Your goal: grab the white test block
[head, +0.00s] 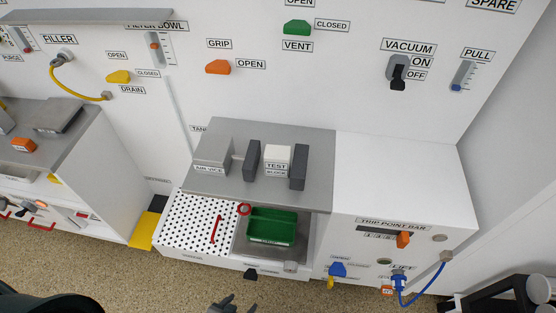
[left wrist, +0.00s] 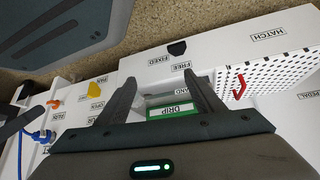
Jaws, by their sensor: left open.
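The white test block (head: 277,154), labelled "TEST BLOCK", stands on the grey bench top (head: 315,145) in the head view. It sits between two dark upright vice jaws (head: 252,160), with the other jaw (head: 298,167) close at its right. I cannot tell if both jaws touch it. My left gripper (head: 230,303) shows only its tips at the bottom edge, well in front of and below the block. In the left wrist view, my left gripper (left wrist: 162,82) is open with nothing between its fingers. The block is not in that view.
A green drip tray (head: 271,226) sits in a recess below the bench top, beside a white perforated hatch (head: 190,221) with a red handle (head: 216,230). A white cabinet (head: 400,170) stands to the right. The back panel carries labelled levers, including an orange grip lever (head: 217,67).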

